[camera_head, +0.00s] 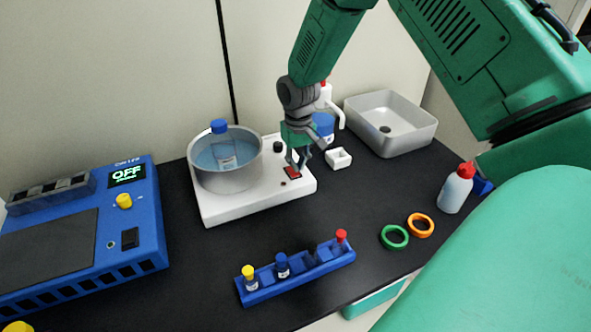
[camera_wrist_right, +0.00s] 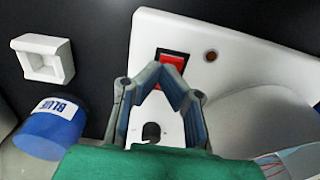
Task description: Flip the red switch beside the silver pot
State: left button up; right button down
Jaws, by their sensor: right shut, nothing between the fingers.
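The red switch (camera_head: 292,172) sits on the right part of a white hot-plate base (camera_head: 245,207), beside the silver pot (camera_head: 225,180). The pot holds water and a blue-capped vial (camera_head: 220,140). My right gripper (camera_head: 297,168) is shut and empty, its fingertips at or just above the red switch. In the right wrist view the red switch (camera_wrist_right: 172,62) shows just beyond the closed fingertips of my right gripper (camera_wrist_right: 162,70), which overlap its lower edge. Whether they touch it I cannot tell. My left gripper is not in view.
A blue device (camera_head: 75,240) reading OFF stands at left. A blue rack (camera_head: 298,275) with capped vials lies in front. Green (camera_head: 394,245) and orange rings, a white bottle (camera_head: 455,190), a small white holder (camera_head: 338,159) and a grey sink (camera_head: 405,108) are at right.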

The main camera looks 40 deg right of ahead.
aim_at(295, 173)
jog(key=shift+a+r, duration=0.1)
jog(key=shift+a, duration=0.85)
jog(key=shift+d+f+b, duration=0.3)
jog(key=shift+d+f, duration=0.3)
jog(key=shift+d, duration=0.15)
jog(key=shift+a, duration=0.35)
jog(key=shift+a+r+p, duration=0.15)
jog(key=shift+r+p, duration=0.25)
jog(key=shift+r, duration=0.05)
jog(key=r+p, duration=0.4)
jog(key=shift+d, duration=0.25)
jog(key=shift+a+r+p, duration=0.1)
jog(key=shift+r+p, duration=0.8)
jog(key=shift+r, duration=0.25)
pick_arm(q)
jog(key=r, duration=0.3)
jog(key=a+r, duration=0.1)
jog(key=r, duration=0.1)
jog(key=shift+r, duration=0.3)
pick_arm(e)
jog(key=shift+f, duration=0.1)
